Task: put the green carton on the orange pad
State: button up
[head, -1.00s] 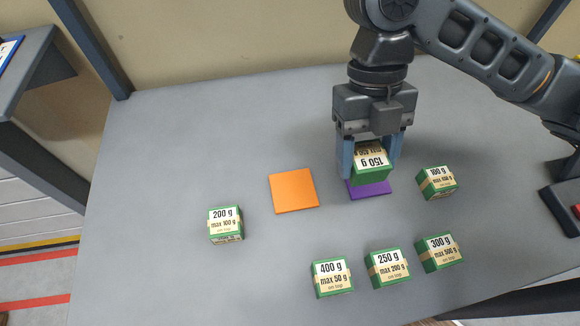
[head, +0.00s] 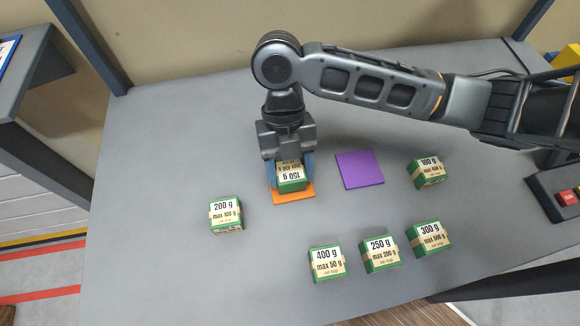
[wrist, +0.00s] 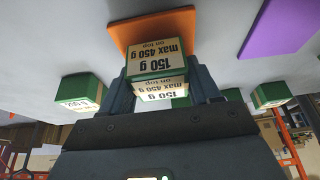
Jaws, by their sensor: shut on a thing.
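A green carton (head: 291,178) marked 150 g is between the fingers of my gripper (head: 292,172), which is shut on it. The carton is over the orange pad (head: 295,198) in the head view. In the wrist view the carton (wrist: 158,65) sits between the two dark fingers, with the orange pad (wrist: 130,30) beyond it. I cannot tell whether its base touches the pad. The far part of the pad is hidden behind the carton and my gripper.
An empty purple pad (head: 360,170) lies to the right. A 200 g carton (head: 226,215) stands to the left. The 400 g (head: 326,264), 250 g (head: 380,254), 300 g (head: 429,239) and 100 g (head: 428,171) cartons stand front and right. The grey table's left side is clear.

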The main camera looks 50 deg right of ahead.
jog(key=shift+f, duration=0.3)
jog(key=shift+f, duration=0.2)
jog(key=o, duration=1.2)
jog(key=shift+o, duration=0.2)
jog(key=shift+r, duration=0.15)
jog(key=shift+r, duration=0.25)
jog(key=v, duration=1.1)
jog(key=shift+r, duration=0.35)
jog(key=shift+w+d, duration=0.1)
